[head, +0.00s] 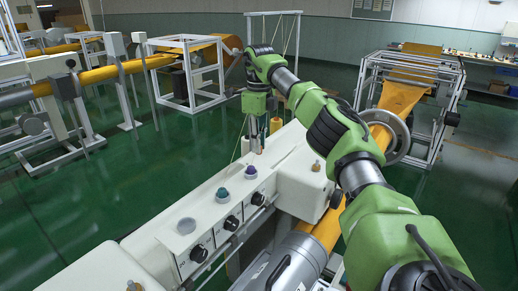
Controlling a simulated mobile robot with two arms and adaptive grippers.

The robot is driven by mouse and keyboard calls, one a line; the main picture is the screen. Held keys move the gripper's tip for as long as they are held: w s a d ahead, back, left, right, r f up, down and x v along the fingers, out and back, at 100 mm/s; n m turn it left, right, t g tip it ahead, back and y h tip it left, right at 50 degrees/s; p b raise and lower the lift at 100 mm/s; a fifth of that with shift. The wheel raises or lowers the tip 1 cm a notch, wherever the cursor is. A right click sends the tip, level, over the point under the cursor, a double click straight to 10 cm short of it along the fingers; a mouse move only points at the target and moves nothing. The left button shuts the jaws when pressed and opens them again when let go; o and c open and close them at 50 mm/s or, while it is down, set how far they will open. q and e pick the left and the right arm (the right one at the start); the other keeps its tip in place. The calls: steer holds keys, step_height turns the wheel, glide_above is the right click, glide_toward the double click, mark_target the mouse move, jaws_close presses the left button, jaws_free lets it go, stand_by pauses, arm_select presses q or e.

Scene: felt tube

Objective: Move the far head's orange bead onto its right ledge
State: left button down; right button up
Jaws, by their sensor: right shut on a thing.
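My right gripper (257,147) points down over the far end of the white machine beam (150,238). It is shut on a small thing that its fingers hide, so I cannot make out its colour. I cannot pick out the orange bead anywhere in the head view. Closer along the beam's top, a purple bead (250,171) and a teal bead (223,194) sit in round seats. A pale round seat (186,225) nearer me looks empty. The far head's right ledge cannot be told apart behind my gripper. My left gripper is not in view.
Black dials (231,222) line the beam's front face. White housings (305,172) with a brass knob (316,166) stand to its right. A grey handwheel (398,137) and an orange felt roll (400,97) lie behind my right arm.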

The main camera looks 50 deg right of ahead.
steer(key=shift+w+d+f, duration=0.1)
steer(key=shift+d+f, duration=0.15)
steer(key=shift+f, duration=0.1)
steer(key=shift+w+d+f+p, duration=0.1)
steer(key=shift+f+p, duration=0.5)
steer(key=shift+f, duration=1.1)
steer(key=shift+f, duration=0.1)
steer(key=o, duration=0.7)
step_height(320, 180, up, 11)
steer(key=shift+r, duration=0.65)
